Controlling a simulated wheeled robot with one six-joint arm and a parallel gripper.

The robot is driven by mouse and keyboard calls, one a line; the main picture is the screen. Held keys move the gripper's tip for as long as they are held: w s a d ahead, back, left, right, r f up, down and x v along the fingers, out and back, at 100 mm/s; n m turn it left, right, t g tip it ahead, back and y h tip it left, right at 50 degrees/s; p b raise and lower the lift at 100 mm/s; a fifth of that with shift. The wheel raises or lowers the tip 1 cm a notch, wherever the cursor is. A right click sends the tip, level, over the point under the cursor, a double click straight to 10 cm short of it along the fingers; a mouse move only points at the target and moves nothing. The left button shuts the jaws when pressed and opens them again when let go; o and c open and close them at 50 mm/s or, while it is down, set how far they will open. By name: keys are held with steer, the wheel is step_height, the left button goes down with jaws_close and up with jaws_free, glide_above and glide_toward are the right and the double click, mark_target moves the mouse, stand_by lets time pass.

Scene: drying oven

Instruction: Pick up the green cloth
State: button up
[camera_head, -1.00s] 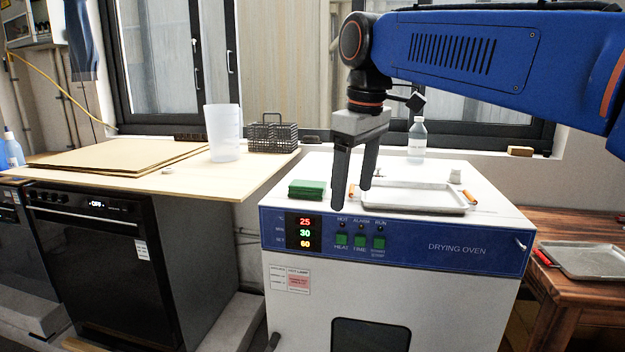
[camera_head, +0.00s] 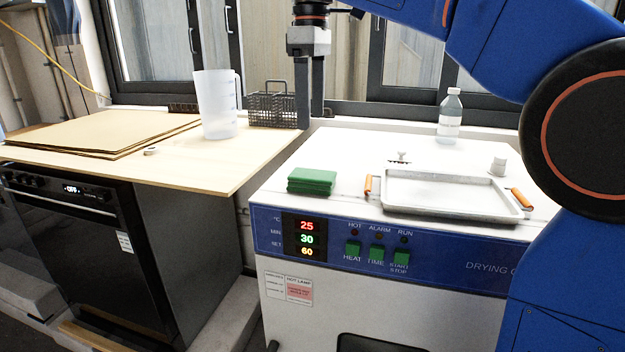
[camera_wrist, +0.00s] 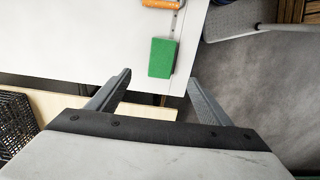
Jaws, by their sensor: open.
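The green cloth (camera_head: 312,181) is a folded stack lying on the white top of the drying oven (camera_head: 345,160), near its front left corner. In the wrist view the cloth (camera_wrist: 162,58) lies beyond the fingertips, between their lines and nearer the left one. My gripper (camera_head: 310,122) points down with its fingers apart and empty. In the head view it appears above and behind the cloth, near the oven's back left edge. In the wrist view both fingers of the gripper (camera_wrist: 160,82) show, with nothing between them.
A metal tray (camera_head: 450,208) with orange handles sits right of the cloth. A clear bottle (camera_head: 449,117) and a small white knob (camera_head: 498,166) stand behind it. On the wooden counter (camera_head: 190,172) at left are a plastic jug (camera_head: 215,105) and a wire basket (camera_head: 272,108).

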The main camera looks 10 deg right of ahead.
mark_target(312, 173)
steer(key=f, duration=1.3)
steer(key=shift+s+f, duration=0.2)
steer(key=shift+f, duration=0.2)
steer(key=c, duration=1.1)
